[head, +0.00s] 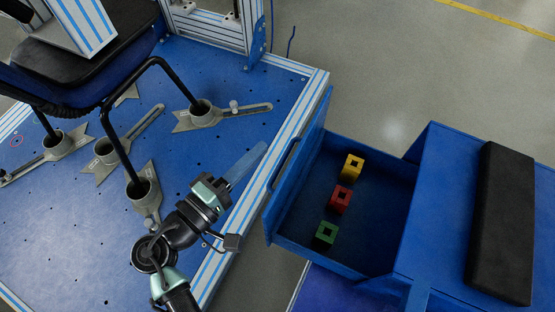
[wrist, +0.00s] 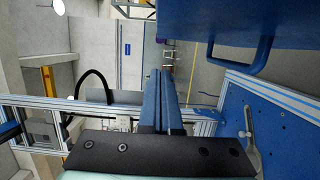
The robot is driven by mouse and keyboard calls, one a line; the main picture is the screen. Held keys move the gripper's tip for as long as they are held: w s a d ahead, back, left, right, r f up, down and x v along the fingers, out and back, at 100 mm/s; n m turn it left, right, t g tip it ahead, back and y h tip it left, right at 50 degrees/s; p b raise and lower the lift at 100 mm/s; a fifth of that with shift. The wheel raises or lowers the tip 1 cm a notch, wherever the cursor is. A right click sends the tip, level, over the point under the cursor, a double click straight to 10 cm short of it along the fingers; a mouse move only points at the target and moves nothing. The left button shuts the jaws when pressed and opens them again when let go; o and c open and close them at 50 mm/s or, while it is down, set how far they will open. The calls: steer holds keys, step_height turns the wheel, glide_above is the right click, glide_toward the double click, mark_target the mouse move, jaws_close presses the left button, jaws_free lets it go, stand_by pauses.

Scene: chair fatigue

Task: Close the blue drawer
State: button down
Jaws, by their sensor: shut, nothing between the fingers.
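The blue drawer (head: 307,147) is pulled out of the blue cabinet (head: 445,190) in the head view, and its inside is visible. Its front carries a dark handle (head: 284,163) on the left side, facing the blue platform. In the wrist view the drawer front (wrist: 290,25) and its looped blue handle (wrist: 240,62) fill the upper right. My gripper (head: 261,149) is shut and empty, its blue fingers together. It is left of the drawer front, over the platform's edge, apart from the handle. The fingers also show in the wrist view (wrist: 161,76).
Yellow (head: 352,167), red (head: 340,199) and green (head: 326,233) blocks stand in the drawer. A black pad (head: 502,220) lies on the cabinet. The blue platform (head: 60,220), with metal clamps and a chair's legs, is on the left. A narrow gap separates platform and drawer.

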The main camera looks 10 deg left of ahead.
steer(key=shift+s+d, duration=0.15)
steer(key=shift+d, duration=0.9)
steer(key=shift+s+d, duration=0.1)
steer(key=shift+d, duration=0.95)
steer(key=s+d+p, duration=0.1)
steer(key=s+d, duration=0.1)
steer(key=d, duration=0.6)
steer(key=s+d+p, duration=0.1)
steer(key=s+d, duration=0.2)
steer(key=d, duration=0.5)
steer(key=shift+a, duration=0.1)
